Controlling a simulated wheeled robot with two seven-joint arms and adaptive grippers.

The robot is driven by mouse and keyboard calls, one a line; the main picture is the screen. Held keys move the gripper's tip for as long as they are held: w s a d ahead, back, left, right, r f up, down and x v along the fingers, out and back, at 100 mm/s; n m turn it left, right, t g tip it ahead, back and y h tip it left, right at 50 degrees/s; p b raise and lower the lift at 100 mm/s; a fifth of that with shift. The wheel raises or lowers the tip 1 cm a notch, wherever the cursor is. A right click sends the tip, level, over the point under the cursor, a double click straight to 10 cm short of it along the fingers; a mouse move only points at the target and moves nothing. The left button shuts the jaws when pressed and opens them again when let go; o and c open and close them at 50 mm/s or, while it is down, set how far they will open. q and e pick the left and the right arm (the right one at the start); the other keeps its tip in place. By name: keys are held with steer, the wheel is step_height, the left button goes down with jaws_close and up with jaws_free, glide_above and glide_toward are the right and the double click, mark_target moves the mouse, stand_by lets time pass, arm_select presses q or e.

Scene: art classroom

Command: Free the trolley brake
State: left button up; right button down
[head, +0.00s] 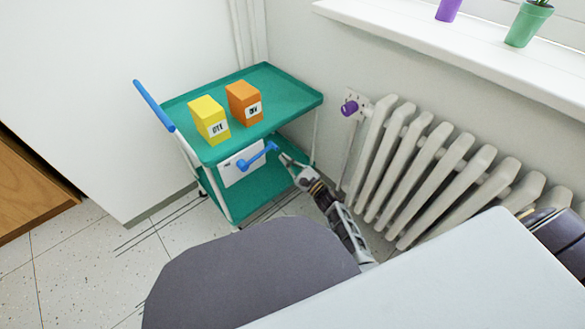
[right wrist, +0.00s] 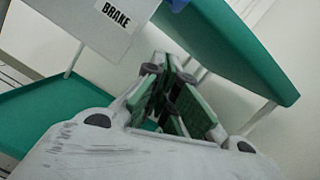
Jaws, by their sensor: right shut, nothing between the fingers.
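The green two-shelf trolley (head: 285,97) stands in the corner, with a blue push handle (head: 153,105) on its left. A white plate (head: 229,172) hangs at its near side, and the right wrist view shows the label BRAKE (right wrist: 117,14) on it. A blue brake lever (head: 257,157) sits on the plate, slanting up to the right. Only a blue bit shows at the top of the wrist view. My right gripper (head: 284,158) is shut and empty, just right of the lever's end. Whether it touches the lever cannot be told. My left gripper is out of view.
A yellow box (head: 207,116) and an orange box (head: 240,101) stand on the trolley's top shelf. A white radiator (head: 425,160) with a purple valve knob (head: 349,108) lines the wall at right. Tiled floor (head: 75,250) is clear at left. A white surface (head: 450,280) fills the lower right.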

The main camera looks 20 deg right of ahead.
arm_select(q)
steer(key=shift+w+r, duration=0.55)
arm_select(e)
steer(key=shift+a+r, duration=0.25)
steer(key=shift+r, duration=0.4)
steer(key=shift+a+r, duration=0.3)
steer(key=shift+r, duration=0.3)
steer(key=shift+a+r, duration=0.25)
steer(key=shift+r, duration=0.4)
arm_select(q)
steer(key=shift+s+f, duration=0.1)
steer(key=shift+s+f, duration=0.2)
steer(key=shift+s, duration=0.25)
arm_select(e)
steer(key=shift+r, duration=0.2)
